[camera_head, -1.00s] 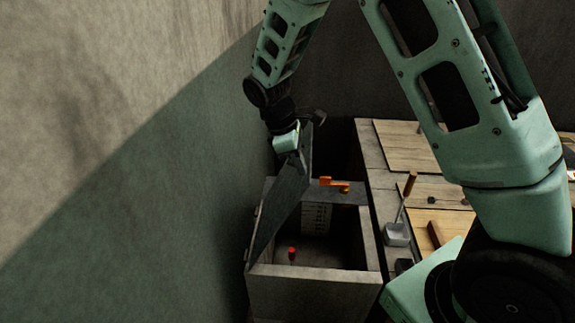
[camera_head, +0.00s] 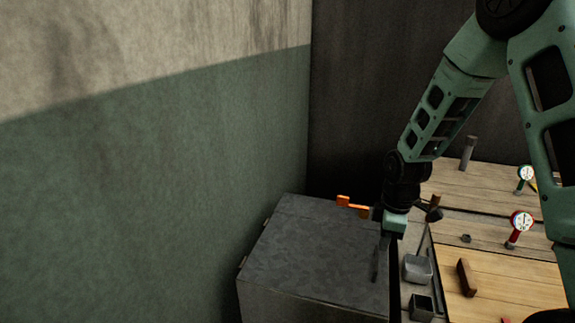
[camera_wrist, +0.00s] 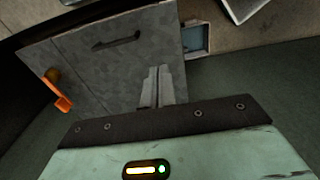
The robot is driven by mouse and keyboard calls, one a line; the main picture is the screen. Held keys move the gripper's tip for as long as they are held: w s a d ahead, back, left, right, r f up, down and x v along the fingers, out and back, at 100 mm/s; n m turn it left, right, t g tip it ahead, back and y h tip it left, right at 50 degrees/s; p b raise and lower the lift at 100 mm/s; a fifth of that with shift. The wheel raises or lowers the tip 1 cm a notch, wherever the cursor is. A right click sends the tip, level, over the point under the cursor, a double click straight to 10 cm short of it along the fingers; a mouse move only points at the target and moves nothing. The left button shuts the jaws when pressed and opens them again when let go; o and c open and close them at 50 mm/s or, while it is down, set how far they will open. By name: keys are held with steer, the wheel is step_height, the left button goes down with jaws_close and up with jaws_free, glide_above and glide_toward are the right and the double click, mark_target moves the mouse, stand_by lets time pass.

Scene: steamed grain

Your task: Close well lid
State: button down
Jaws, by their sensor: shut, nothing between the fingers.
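The well lid (camera_head: 310,245) is a dark grey plate. It lies flat over the top of the box-shaped well (camera_head: 300,308), hiding the inside. In the wrist view the lid (camera_wrist: 95,75) shows a dark handle (camera_wrist: 117,41) on its surface. My gripper (camera_head: 376,277) is shut and empty, pointing down at the lid's right edge. In the wrist view my gripper's fingers (camera_wrist: 158,70) are together over the lid. I cannot tell whether they touch it.
An orange lever (camera_head: 353,206) stands by the lid's far edge. A green-grey wall runs close along the left.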

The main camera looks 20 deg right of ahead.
steer(key=s+d+f+b, duration=0.1)
steer(key=f+b, duration=0.1)
steer(key=f, duration=0.3)
steer(key=s+d+f+b, duration=0.1)
steer(key=f+b, duration=0.1)
steer(key=f, duration=0.3)
steer(key=d+f+b, duration=0.2)
steer(key=f, duration=0.3)
steer(key=shift+s+d+b, duration=0.1)
steer(key=shift+s+b, duration=0.25)
steer(key=shift+s, duration=0.05)
steer(key=shift+r, duration=0.1)
